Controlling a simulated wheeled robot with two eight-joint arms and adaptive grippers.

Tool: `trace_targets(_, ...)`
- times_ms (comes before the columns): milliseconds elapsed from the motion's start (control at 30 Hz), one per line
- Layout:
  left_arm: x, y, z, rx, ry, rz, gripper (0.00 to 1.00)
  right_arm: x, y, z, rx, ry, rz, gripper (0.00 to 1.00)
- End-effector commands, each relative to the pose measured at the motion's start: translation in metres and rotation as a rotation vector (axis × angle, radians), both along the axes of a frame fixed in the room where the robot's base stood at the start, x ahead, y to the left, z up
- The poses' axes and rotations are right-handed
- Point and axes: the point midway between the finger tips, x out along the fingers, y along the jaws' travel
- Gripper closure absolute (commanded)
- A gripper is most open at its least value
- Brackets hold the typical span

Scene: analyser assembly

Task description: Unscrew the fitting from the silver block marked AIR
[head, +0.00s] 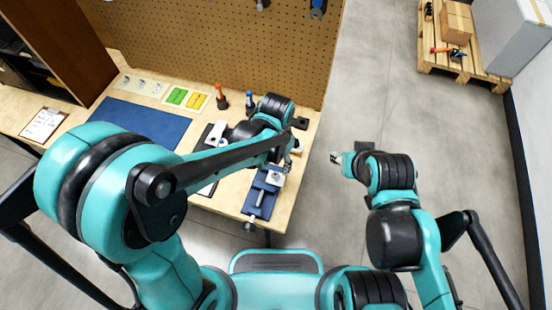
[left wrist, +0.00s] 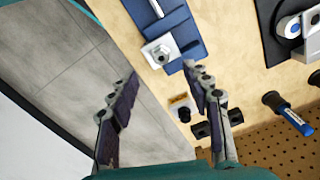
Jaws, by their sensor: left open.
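The block also shows in the head view (head: 274,178). I cannot read any AIR marking on it. My left gripper (left wrist: 160,76) is open, with nothing between its fingers. In the wrist view its fingertips lie just below the block, apart from it; in the head view the left gripper (head: 291,157) is just beyond the block, near the table's right edge. My right gripper (head: 338,158) is over the floor to the right; its jaw opening is too small to tell.
The blue fixture (head: 253,208) lies near the table corner. A small orange-marked piece (left wrist: 180,103) lies close to the left fingers. A blue-handled tool (left wrist: 288,113) stands near the pegboard (head: 215,45). A blue mat (head: 140,122) lies left.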

Motion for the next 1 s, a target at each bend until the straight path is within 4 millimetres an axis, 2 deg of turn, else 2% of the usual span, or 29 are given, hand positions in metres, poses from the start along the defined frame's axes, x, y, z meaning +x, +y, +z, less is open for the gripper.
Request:
trace_targets(433, 0.000, 0.000, -0.065, 0.001, 0.001, 0.000, 0.51, 0.000, 0.000, -0.027, 0.000, 0.000, 0.000, 0.60)
trace_targets(600, 0.000, 0.000, -0.075, 0.001, 0.001, 0.000, 0.51, 0.000, 0.000, -0.030, 0.000, 0.000, 0.000, 0.60)
trace_targets(867, 0.000, 0.000, -0.075, 0.000, 0.000, 0.000, 0.51, 0.000, 0.000, -0.030, 0.000, 0.000, 0.000, 0.60)
trace_targets(967, 0.000, 0.000, -0.075, 0.000, 0.000, 0.000, 0.72, 0.000, 0.000, -0.030, 0.000, 0.000, 0.000, 0.60)
trace_targets(1000, 0.000, 0.000, -0.075, 0.000, 0.000, 0.000, 0.82, 0.000, 0.000, -0.030, 0.000, 0.000, 0.000, 0.60)
